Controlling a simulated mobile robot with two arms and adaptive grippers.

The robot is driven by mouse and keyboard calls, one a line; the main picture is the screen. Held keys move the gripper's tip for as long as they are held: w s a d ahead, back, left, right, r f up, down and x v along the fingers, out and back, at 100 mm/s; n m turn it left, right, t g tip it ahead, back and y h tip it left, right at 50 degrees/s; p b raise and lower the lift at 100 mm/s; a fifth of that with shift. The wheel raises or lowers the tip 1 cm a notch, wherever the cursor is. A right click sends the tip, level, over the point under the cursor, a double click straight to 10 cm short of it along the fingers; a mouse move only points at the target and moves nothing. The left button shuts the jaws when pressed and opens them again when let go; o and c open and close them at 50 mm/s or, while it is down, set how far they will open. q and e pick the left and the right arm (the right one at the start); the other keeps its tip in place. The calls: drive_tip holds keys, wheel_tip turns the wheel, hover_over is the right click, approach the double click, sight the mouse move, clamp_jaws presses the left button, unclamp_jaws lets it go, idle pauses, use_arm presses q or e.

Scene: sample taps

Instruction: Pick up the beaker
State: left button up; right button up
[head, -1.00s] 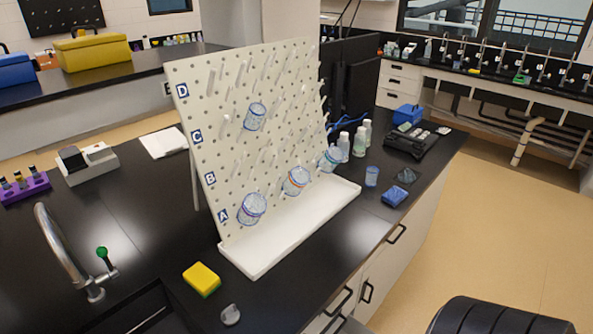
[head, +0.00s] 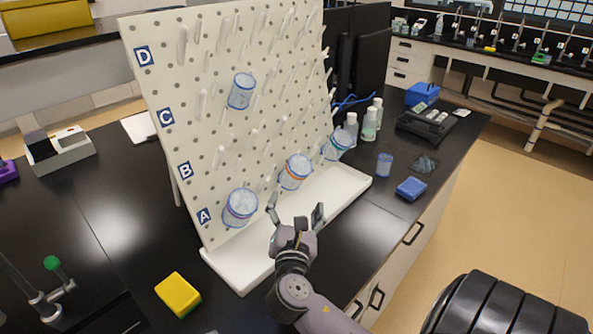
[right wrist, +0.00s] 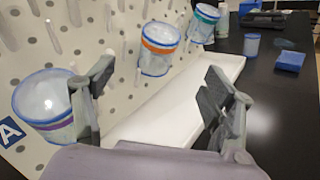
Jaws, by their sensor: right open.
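Several clear blue-rimmed beakers hang on a white drying pegboard. One with a purple band (head: 240,207) is at lower left near label A, one with an orange band (head: 295,171) is right of it, one with a teal band (head: 338,144) is farther right. Another beaker (head: 241,91) hangs higher up. A small beaker (head: 384,164) stands on the counter. My right gripper (head: 295,213) is open and empty in front of the board, below the orange-banded beaker. In the right wrist view the purple-banded beaker (right wrist: 45,105) is partly behind the left finger; the orange-banded one (right wrist: 160,46) is ahead between the fingers.
The pegboard (head: 150,100) has a white drip tray (head: 235,268) at its foot. A yellow sponge (head: 178,295) lies at front left, a blue sponge (head: 411,188) at right. White bottles (head: 369,123) stand behind. A faucet (head: 40,295) is at lower left.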

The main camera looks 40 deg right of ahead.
sight(299, 165)
drive_tip(key=p+x, duration=0.1)
drive_tip(key=x, duration=0.4)
drive_tip(key=p+x, duration=0.1)
drive_tip(key=x, duration=0.4)
drive_tip(key=shift+s+r+p, duration=0.1)
drive_tip(key=shift+r+p, duration=0.1)
drive_tip(key=shift+p, duration=0.1)
drive_tip(key=shift+w+d, duration=0.2)
drive_tip(key=shift+d, duration=0.05)
drive_tip(key=shift+w+d, duration=0.2)
drive_tip(key=shift+w, duration=0.05)
drive_tip(key=x, duration=0.1)
drive_tip(key=p+x, duration=0.1)
drive_tip(key=x, duration=0.1)
drive_tip(key=p+x, duration=0.1)
drive_tip(key=shift+w+d+f, duration=0.25)
drive_tip(key=shift+d, duration=0.05)
use_arm(q)
drive_tip(key=r, duration=0.3)
drive_tip(key=a+r, duration=0.1)
drive_tip(key=shift+s+r, duration=0.35)
use_arm(e)
drive_tip(key=shift+c, duration=0.6)
use_arm(q)
drive_tip(key=shift+s+a, duration=0.1)
drive_tip(key=shift+s, duration=0.05)
use_arm(e)
drive_tip(key=c, duration=1)
